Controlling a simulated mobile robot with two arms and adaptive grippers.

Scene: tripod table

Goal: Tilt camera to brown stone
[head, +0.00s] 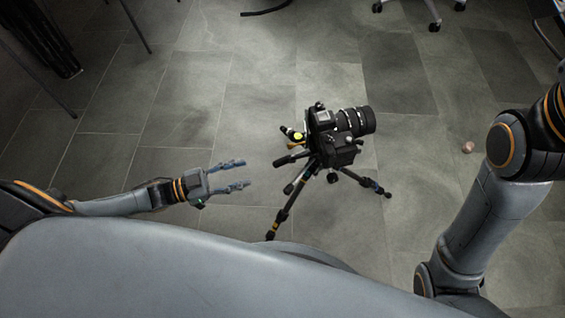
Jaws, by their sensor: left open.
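A black camera (341,128) with a long lens (357,120) is mounted on a small tripod (297,191) standing on the floor. The lens points to the right in the picture. A tripod handle (290,157) sticks out to the left of the camera. A small brown stone (468,147) lies on the floor to the right of the camera. My left gripper (244,174) is open and empty, left of the tripod and apart from it. My right arm comes in at the right edge; its gripper is out of the picture.
The grey tiled floor (190,110) is mostly clear around the tripod. Chair wheels (434,27) stand at the top right. Thin dark legs (136,27) and a dark bundle (45,45) are at the top left.

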